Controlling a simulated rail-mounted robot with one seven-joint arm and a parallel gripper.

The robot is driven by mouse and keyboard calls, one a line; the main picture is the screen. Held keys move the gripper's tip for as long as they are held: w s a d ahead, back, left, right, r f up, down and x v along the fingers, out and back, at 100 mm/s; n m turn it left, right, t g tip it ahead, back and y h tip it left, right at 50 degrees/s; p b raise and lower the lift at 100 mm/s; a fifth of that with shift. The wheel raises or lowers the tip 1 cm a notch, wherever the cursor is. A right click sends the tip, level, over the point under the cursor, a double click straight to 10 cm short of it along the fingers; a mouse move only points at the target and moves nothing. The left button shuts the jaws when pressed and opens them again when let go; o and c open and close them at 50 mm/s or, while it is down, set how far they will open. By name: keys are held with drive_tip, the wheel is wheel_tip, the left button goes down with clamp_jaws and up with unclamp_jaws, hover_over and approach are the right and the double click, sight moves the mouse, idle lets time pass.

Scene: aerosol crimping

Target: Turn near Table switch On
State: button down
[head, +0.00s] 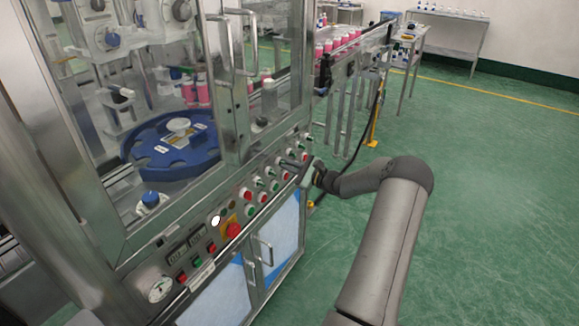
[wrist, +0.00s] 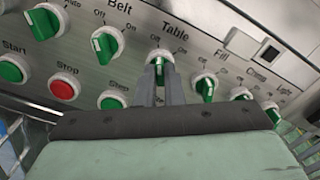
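The Table switch (wrist: 160,57) is a green knob with a white collar on the sloped metal panel, under the printed word "Table". Its handle looks about upright, toward the "Off" mark, but the fingers partly cover it. My gripper (wrist: 161,72) reaches up to this knob in the wrist view, one narrow grey finger on each side of the handle, and looks closed on it. In the head view my gripper (head: 308,173) is at the right part of the control panel (head: 207,232), and the knob there is hidden by it.
The Belt knob (wrist: 106,44) is left of the Table switch, and the Fill knob (wrist: 205,86) is close on its right. A red Stop button (wrist: 65,87) is lower left. A red emergency button (head: 233,230) is farther along the panel. The green floor (head: 480,200) at right is clear.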

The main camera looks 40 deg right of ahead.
drive_tip(key=shift+m, duration=0.4)
drive_tip(key=m+p, duration=0.2)
drive_tip(key=m, duration=0.8)
drive_tip(key=shift+m, duration=0.4)
drive_tip(key=shift+f+m, duration=0.1)
drive_tip(key=shift+m, duration=0.2)
drive_tip(key=c, duration=1.5)
unclamp_jaws()
drive_tip(key=shift+c, duration=0.2)
drive_tip(key=b+v, duration=0.2)
drive_tip(key=v, duration=1.5)
drive_tip(key=shift+s, duration=0.2)
